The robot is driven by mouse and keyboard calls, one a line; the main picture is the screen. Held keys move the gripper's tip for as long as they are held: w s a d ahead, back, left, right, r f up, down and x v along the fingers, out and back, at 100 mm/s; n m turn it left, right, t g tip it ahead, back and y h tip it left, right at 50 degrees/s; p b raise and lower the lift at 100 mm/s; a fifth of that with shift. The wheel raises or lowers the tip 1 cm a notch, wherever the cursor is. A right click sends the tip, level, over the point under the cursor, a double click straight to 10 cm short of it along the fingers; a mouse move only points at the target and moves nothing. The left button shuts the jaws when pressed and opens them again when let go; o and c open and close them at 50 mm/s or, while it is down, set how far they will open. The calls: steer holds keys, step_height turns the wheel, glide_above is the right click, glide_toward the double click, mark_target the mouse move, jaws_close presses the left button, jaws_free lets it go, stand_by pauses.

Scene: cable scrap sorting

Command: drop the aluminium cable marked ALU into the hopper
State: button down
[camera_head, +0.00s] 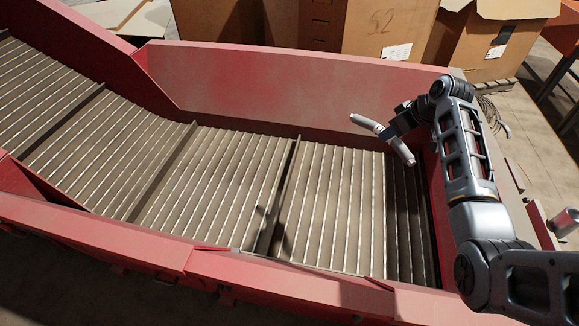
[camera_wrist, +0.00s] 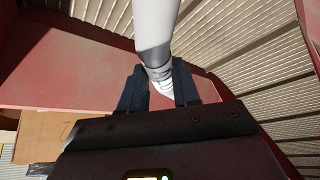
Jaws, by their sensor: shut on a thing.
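My gripper (camera_head: 385,133) is shut on a pale grey-white cable piece (camera_head: 402,150). The cable sticks out on both sides of the jaws, toward the upper left and the lower right, and tilts. In the wrist view the cable (camera_wrist: 155,25) runs up from between the two dark fingers (camera_wrist: 158,85), with darker bands near the jaws. No ALU marking is readable on it. The hopper (camera_head: 300,85) has red walls and a ribbed grey floor. My gripper holds the cable above the hopper's right end, inside its walls.
The ribbed floor (camera_head: 225,170) is bare, split by raised cross bars, and slopes up at the left. Cardboard boxes (camera_head: 385,28) stand behind the back wall. A coil of dark cable (camera_head: 490,108) lies outside at the right. The red front wall (camera_head: 290,285) borders the near side.

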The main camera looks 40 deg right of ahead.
mark_target(402, 142)
step_height(402, 142, down, 5)
steer(key=b, duration=0.4)
steer(key=shift+f, duration=0.1)
steer(key=c, duration=0.7)
jaws_free()
steer(key=shift+c, duration=0.2)
steer(key=v, duration=0.7)
steer(key=shift+s+r+b, duration=0.15)
steer(key=shift+r+b, duration=0.1)
steer(key=shift+b, duration=0.1)
steer(key=shift+r, duration=0.1)
steer(key=shift+s, duration=0.1)
